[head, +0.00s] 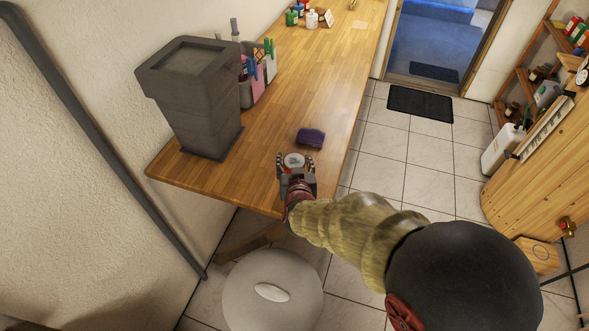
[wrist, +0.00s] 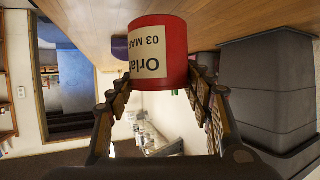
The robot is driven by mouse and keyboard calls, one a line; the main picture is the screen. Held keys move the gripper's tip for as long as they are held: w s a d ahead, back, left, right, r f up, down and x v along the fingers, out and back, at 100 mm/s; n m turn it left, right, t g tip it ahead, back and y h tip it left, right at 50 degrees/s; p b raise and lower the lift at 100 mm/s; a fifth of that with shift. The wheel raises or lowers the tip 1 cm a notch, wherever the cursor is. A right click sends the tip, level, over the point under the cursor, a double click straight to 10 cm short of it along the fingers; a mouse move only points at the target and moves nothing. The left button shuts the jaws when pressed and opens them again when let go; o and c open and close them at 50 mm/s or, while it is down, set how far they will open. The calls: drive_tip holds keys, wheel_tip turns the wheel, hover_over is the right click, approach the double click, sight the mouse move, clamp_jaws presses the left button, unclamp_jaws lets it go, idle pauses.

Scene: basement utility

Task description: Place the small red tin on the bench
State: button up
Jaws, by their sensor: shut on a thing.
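The small red tin (wrist: 172,50) has a pale label with dark print, upside down in the wrist view. My gripper (head: 296,170) is shut on it, with a finger on each side. In the head view the tin's pale round top (head: 293,160) shows between the fingertips, over the near part of the wooden bench (head: 285,85), close to its front right edge. The bench surface runs along the top of the wrist view. I cannot tell whether the tin touches the bench or hangs just above it.
A purple sponge (head: 311,137) lies on the bench just beyond the tin. A large dark grey bin (head: 190,100) stands at the left, with a holder of pegs and bottles (head: 257,75) behind it. A round pale lidded bin (head: 272,290) is on the floor. Bare bench lies between bin and sponge.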

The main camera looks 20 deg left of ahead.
drive_tip(key=shift+f, duration=1.45)
drive_tip(key=shift+f+b, duration=0.1)
drive_tip(key=shift+b, duration=0.2)
drive_tip(key=o, duration=1.4)
drive_tip(key=shift+s+d+r, duration=0.15)
drive_tip(key=shift+s+r, duration=0.05)
drive_tip(key=shift+s, duration=0.05)
drive_tip(key=p+v, duration=0.2)
drive_tip(key=v, duration=0.9)
drive_tip(key=shift+s, duration=0.2)
drive_tip(key=shift+r, duration=0.1)
